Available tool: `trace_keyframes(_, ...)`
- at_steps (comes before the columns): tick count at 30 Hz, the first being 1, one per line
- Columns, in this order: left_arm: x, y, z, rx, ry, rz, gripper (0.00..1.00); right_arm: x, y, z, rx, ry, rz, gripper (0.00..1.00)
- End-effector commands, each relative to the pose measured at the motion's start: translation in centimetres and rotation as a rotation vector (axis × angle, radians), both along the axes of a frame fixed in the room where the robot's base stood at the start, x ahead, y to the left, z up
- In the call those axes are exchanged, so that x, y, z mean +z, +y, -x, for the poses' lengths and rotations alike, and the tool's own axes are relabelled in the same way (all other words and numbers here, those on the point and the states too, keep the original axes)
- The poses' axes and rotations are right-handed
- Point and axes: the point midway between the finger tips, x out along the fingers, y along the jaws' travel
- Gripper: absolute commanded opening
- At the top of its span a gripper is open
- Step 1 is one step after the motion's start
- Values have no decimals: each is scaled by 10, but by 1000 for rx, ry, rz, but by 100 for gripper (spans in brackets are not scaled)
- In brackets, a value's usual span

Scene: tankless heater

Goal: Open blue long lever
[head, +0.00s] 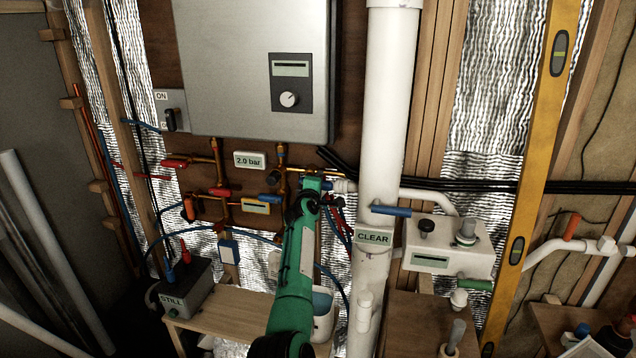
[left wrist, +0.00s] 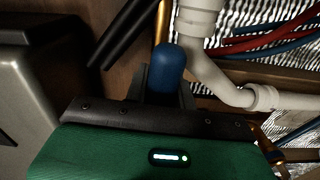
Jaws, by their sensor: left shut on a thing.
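My left gripper (head: 322,184) reaches up to the pipework below the heater, its green arm coming from the bottom middle. In the left wrist view, the gripper (left wrist: 163,92) is shut on a blue lever (left wrist: 168,68). The lever's rounded blue end sticks out beyond the dark fingers, and its lower part is hidden between them. In the head view, the gripper mostly hides this lever. Another blue lever (head: 390,210) lies roughly level across the white standpipe, right of the gripper. My right gripper is not in view.
The grey heater (head: 255,65) hangs above. A thick white pipe (head: 388,110) stands close right of my gripper, and a white box (head: 447,246) lies beyond it. Copper pipes with red and blue handles are at left. Black hoses (left wrist: 128,35) pass close by. A wooden bench (head: 225,318) stands below.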

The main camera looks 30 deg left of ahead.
Motion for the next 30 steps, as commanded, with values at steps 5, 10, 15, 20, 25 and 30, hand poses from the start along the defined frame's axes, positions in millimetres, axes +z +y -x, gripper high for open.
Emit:
trace_keyframes(5,3,-1,0,0,-15,63,0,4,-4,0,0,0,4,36)
trace_keyframes(10,4,0,0,0,-22,91,0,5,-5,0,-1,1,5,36)
trace_keyframes(15,4,0,0,0,-24,100,0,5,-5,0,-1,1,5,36)
trace_keyframes(20,4,0,0,0,-24,101,0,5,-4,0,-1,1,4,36)
trace_keyframes(25,4,0,0,0,-25,101,37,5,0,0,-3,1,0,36)
trace_keyframes(30,4,0,0,0,-24,98,47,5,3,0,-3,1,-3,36)
